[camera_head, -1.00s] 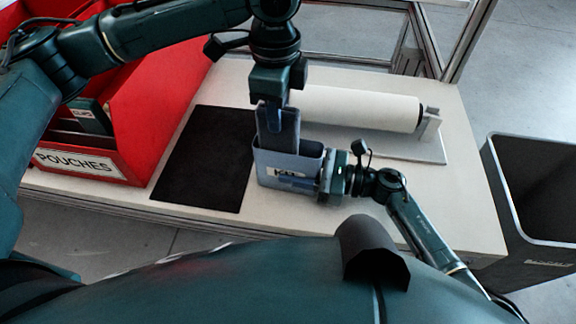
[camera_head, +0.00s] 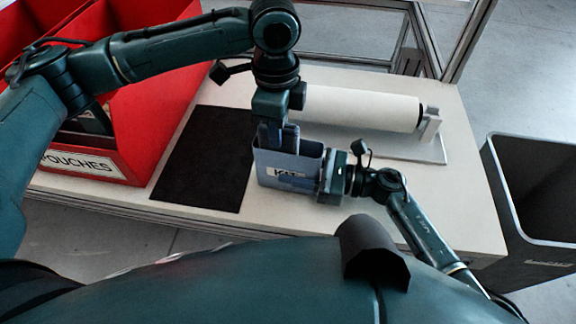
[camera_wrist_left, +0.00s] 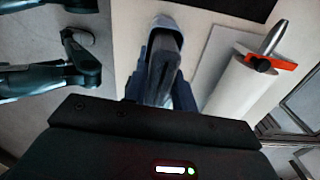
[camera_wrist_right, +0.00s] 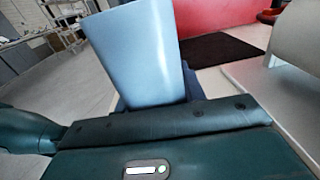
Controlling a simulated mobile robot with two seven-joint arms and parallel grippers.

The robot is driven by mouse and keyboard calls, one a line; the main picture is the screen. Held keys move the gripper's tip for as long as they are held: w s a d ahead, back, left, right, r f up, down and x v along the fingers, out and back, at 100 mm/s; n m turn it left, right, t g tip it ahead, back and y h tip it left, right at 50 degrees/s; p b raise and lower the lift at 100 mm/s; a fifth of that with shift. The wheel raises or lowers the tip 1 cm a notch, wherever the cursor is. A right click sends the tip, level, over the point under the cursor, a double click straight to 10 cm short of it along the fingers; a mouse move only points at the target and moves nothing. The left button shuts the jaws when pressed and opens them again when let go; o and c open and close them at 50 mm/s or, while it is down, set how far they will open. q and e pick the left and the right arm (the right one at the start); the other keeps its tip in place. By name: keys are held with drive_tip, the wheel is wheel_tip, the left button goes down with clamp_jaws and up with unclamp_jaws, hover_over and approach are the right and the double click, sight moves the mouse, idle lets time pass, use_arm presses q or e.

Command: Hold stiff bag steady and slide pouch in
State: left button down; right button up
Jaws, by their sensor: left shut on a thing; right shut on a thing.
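The stiff blue-grey bag (camera_head: 312,166) stands upright on the table with a white label on its front. It fills the middle of the right wrist view (camera_wrist_right: 140,55). My right gripper (camera_head: 318,185) is shut on the bag low at its right side. My left gripper (camera_head: 279,142) points down at the bag's mouth and is shut on the dark grey pouch. The pouch shows between the fingers in the left wrist view (camera_wrist_left: 164,75). Its lower part is hidden inside the bag, and how deep it reaches cannot be seen.
A black mat (camera_head: 205,160) lies left of the bag. A red bin (camera_head: 150,110) labelled POUCHES stands further left. A white roll (camera_head: 360,108) on a holder lies behind the bag. A dark waste bin (camera_head: 535,200) stands right of the table (camera_head: 450,190).

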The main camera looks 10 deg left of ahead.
use_arm(q)
drive_tip(key=shift+f, duration=0.7)
drive_tip(key=c, duration=1.1)
unclamp_jaws()
drive_tip(key=shift+o, duration=0.2)
drive_tip(key=shift+r, duration=0.1)
wheel_tip(320, 180, up, 12)
use_arm(e)
drive_tip(key=o, duration=1.1)
